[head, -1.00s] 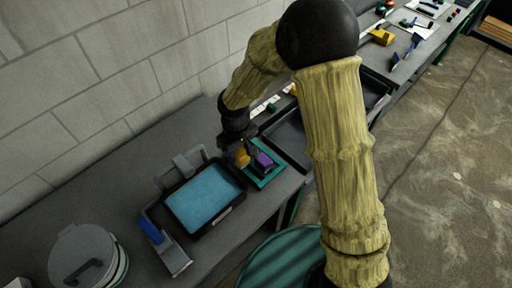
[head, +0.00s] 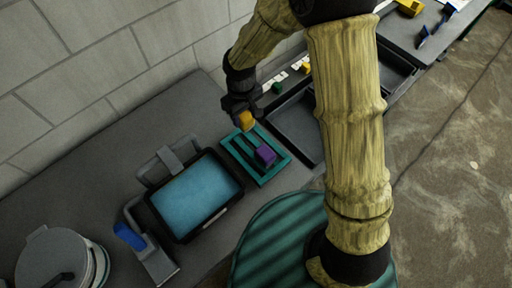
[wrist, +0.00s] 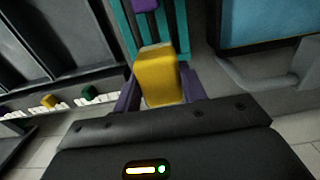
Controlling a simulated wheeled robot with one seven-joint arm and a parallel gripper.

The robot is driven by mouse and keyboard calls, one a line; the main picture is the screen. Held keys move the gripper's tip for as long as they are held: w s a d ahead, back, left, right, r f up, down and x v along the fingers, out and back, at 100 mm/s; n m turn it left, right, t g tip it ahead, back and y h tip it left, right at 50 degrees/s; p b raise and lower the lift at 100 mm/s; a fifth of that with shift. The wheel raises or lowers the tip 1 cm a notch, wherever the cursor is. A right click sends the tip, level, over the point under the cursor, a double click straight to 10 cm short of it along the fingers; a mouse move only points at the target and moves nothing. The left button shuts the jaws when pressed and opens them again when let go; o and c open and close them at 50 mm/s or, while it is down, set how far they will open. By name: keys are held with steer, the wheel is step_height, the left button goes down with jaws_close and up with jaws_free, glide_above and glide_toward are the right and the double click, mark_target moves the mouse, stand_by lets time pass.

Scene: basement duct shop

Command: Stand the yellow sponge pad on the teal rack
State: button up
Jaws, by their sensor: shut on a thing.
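The yellow sponge pad (head: 246,120) is a small upright block held in my gripper (head: 241,112). In the wrist view the pad (wrist: 157,78) sits between the two jaws of my gripper (wrist: 160,88), which are shut on it. The teal rack (head: 239,164) lies on the grey bench, with a purple block (head: 265,156) standing on its near part. The pad is over or just beyond the rack's far end; I cannot tell whether it touches. The wrist view shows the rack's teal bars (wrist: 122,28) beyond the pad, and part of the purple block (wrist: 145,4).
A black-framed tray with a blue surface (head: 197,195) stands left of the rack. Dark open bins (head: 296,128) stand to its right. A blue-handled tool (head: 128,236) and a grey lidded pot (head: 52,262) are at the near left. Small green and yellow pieces lie along the wall.

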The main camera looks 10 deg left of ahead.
steer(key=shift+w+f+b, duration=0.3)
steer(key=shift+f+b, duration=0.05)
steer(key=shift+f, duration=0.2)
steer(key=shift+w+f+b, duration=0.25)
steer(key=shift+f+b, duration=0.1)
steer(key=shift+f, duration=0.2)
steer(key=shift+s, duration=0.1)
steer(key=shift+f+p, duration=0.75)
steer(key=shift+f, duration=2.15)
steer(key=shift+f, duration=0.1)
steer(key=shift+f+p, duration=0.6)
steer(key=shift+f, duration=1.4)
